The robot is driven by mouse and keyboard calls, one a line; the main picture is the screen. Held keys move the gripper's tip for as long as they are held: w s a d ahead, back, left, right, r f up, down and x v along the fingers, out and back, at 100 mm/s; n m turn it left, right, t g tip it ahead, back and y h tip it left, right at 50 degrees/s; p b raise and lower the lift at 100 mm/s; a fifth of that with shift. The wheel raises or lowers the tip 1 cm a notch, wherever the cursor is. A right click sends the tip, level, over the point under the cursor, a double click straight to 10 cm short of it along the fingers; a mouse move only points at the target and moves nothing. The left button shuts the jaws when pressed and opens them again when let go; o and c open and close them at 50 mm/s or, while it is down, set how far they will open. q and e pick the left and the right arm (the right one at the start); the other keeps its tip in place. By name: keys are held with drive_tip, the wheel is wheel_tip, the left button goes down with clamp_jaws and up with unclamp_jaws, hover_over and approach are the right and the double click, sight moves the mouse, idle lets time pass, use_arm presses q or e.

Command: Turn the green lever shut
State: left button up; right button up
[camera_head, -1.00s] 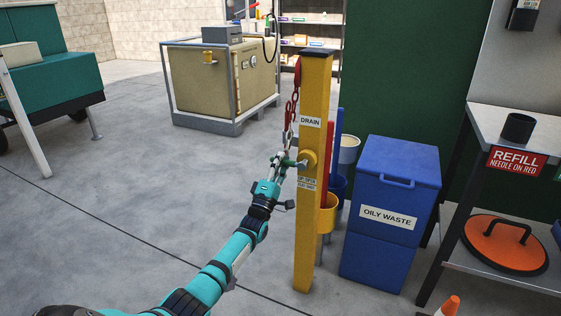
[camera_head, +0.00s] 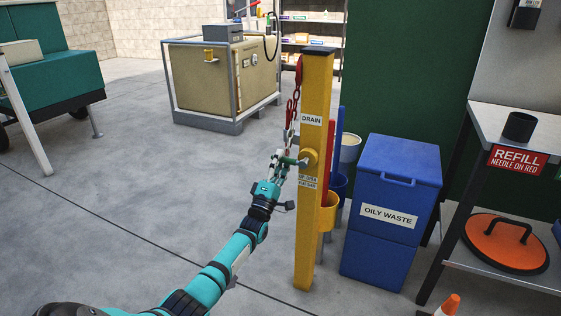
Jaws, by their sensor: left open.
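The green lever (camera_head: 289,161) sits on the left side of the yellow post (camera_head: 315,232), below a white DRAIN label (camera_head: 311,119). A small label below the valve is partly readable. My right gripper is not in view.
A blue OILY WASTE bin (camera_head: 390,211) and a yellow cup (camera_head: 328,214) stand right of the post.

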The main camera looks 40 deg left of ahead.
use_arm(q)
drive_tip(key=v, duration=1.1)
drive_tip(key=shift+s+f, duration=0.2)
drive_tip(key=shift+s, duration=0.05)
